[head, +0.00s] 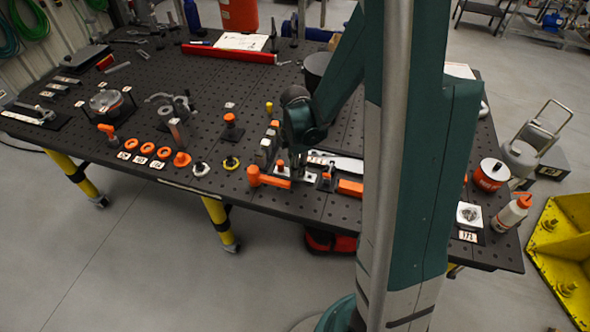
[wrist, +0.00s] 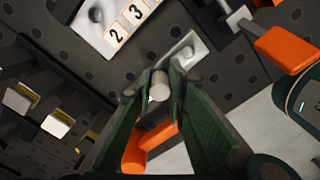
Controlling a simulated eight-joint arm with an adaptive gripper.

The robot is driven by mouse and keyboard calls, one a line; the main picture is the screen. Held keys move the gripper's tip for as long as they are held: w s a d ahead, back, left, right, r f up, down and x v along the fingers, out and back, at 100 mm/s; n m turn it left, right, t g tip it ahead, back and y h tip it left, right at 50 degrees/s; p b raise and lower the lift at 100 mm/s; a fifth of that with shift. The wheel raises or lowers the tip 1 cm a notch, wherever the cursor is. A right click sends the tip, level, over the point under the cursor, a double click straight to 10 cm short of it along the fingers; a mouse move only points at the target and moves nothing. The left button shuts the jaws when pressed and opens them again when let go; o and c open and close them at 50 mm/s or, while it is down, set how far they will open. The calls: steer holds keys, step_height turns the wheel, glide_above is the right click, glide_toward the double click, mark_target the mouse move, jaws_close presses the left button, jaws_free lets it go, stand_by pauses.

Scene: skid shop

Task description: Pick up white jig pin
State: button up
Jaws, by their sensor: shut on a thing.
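My gripper (wrist: 161,78) has its two green fingers closed around the white jig pin (wrist: 159,88), whose round pale end shows between the fingertips in the wrist view. The rest of the pin is hidden by the fingers. In the head view my gripper (head: 299,165) points down low over the front middle of the dark table, and I cannot make out the pin there. Whether the pin is clear of the surface below cannot be told.
An orange-headed hammer (head: 265,179) lies close by to the left, and an orange block (head: 350,187) to the right. A numbered plate (wrist: 97,18) and a row of dark blocks (wrist: 60,122) flank the fingers. The perforated table (head: 205,115) has bare patches farther left.

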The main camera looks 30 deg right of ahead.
steer(key=shift+r, duration=0.1)
steer(key=shift+r, duration=4.9)
